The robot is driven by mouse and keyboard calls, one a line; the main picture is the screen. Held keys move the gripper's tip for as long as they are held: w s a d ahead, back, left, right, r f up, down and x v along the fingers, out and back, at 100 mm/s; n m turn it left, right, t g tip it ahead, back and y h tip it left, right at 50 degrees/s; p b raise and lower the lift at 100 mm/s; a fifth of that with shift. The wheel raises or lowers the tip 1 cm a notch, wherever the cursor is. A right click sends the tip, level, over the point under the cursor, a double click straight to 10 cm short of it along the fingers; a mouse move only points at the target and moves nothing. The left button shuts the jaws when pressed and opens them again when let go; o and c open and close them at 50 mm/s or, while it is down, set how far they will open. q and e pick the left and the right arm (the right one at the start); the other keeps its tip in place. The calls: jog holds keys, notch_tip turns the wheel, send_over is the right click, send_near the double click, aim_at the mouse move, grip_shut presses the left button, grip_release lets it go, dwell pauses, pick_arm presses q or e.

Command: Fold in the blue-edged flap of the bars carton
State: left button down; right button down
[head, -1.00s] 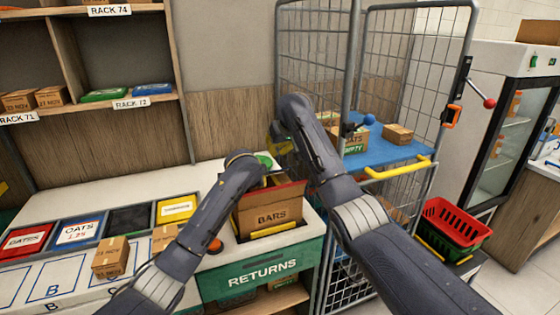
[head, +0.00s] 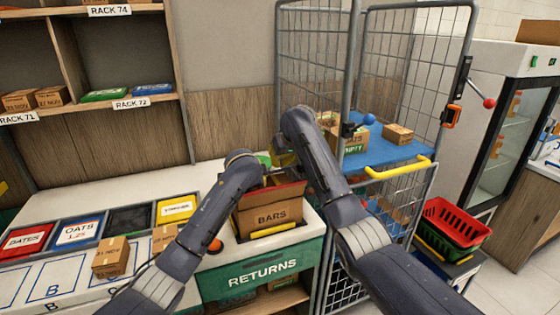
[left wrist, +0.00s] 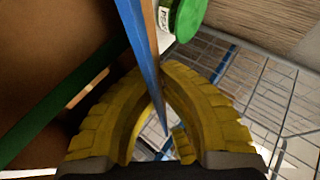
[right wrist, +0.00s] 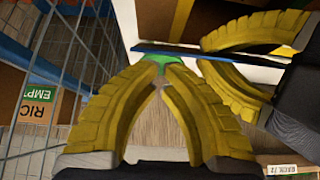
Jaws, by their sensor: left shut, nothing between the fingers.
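The brown bars carton (head: 272,217) sits in the returns counter, with a red-edged flap standing at its top. The blue-edged flap (left wrist: 143,40) shows nearly edge-on in the left wrist view, running down past my left fingertips. My left gripper (left wrist: 170,68) is shut with its tips beside this flap; I cannot tell if they touch. In the right wrist view, the blue edge (right wrist: 215,54) crosses beside my left fingers. My right gripper (right wrist: 162,72) looks shut, its tips over something green, close to the flap's end. In the head view, the arms hide most of both grippers.
A wire cage trolley (head: 315,50) stands just right and behind, with small cartons on its blue shelf (head: 385,153). A green round object (left wrist: 190,18) is near the flap. Small cartons (head: 111,257) stand left on the counter. The green returns front (head: 262,272) is below.

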jog(key=shift+s+d+f, duration=0.15)
jog(key=shift+s+f, duration=0.3)
pick_arm(q)
jog(key=c, duration=1.6)
grip_release()
jog(key=shift+c, duration=0.2)
